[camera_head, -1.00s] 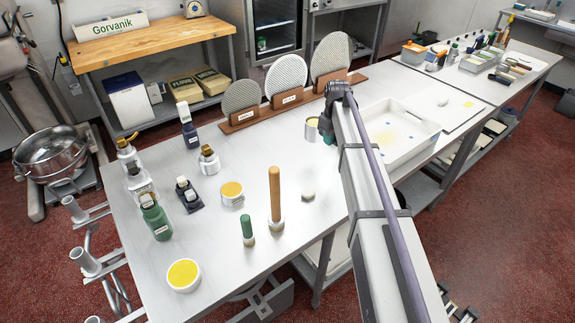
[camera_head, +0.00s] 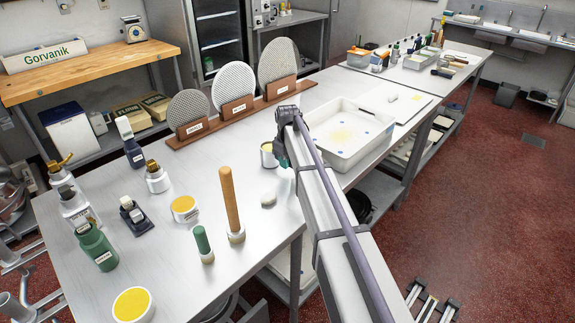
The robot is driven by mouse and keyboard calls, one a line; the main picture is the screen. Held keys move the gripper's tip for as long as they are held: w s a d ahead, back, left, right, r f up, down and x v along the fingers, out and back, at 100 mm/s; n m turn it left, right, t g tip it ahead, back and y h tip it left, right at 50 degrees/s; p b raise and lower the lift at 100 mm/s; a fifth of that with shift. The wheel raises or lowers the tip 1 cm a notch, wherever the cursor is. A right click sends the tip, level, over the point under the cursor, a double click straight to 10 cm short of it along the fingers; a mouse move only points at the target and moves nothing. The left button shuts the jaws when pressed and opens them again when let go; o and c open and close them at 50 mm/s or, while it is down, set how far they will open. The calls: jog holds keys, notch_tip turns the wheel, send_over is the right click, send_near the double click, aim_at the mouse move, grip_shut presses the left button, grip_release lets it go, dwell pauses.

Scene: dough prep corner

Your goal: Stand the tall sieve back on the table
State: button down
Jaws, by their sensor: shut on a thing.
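The tall sieve appears to be the small metal cylinder with a pale yellow top and a label (camera_head: 267,156), near the middle of the head view. It looks roughly upright. My gripper (camera_head: 278,158) is at its right side, mostly hidden behind my arm, with only a dark teal part showing. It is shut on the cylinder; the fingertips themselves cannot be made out. I cannot tell whether the cylinder's base touches the table (camera_head: 165,240) or hangs just above it.
Behind stands a wooden rack (camera_head: 240,108) with three round perforated discs. A white tray (camera_head: 349,160) is to the right. A wooden-handled tool (camera_head: 230,200), a green-handled tool (camera_head: 202,242), yellow-topped tubs (camera_head: 184,209) and several bottles (camera_head: 97,246) crowd the left. A small pale lump (camera_head: 268,200) lies in front.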

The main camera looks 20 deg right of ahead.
jog(key=shift+f, duration=0.15)
jog(key=c, duration=0.9)
grip_release()
notch_tip(320, 180, up, 13)
jog(key=p, duration=1.2)
jog(key=shift+s+a+f+m+b, duration=0.65)
jog(key=shift+s+m, duration=0.4)
jog(key=shift+s, duration=4.45)
jog(key=shift+s+a+f+m+b, duration=0.45)
jog(key=shift+s+a+f+m, duration=0.4)
jog(key=shift+s, duration=4.65)
jog(key=shift+s+a+f+m+b, duration=0.7)
jog(key=shift+s+m, duration=0.6)
jog(key=shift+s, duration=4.2)
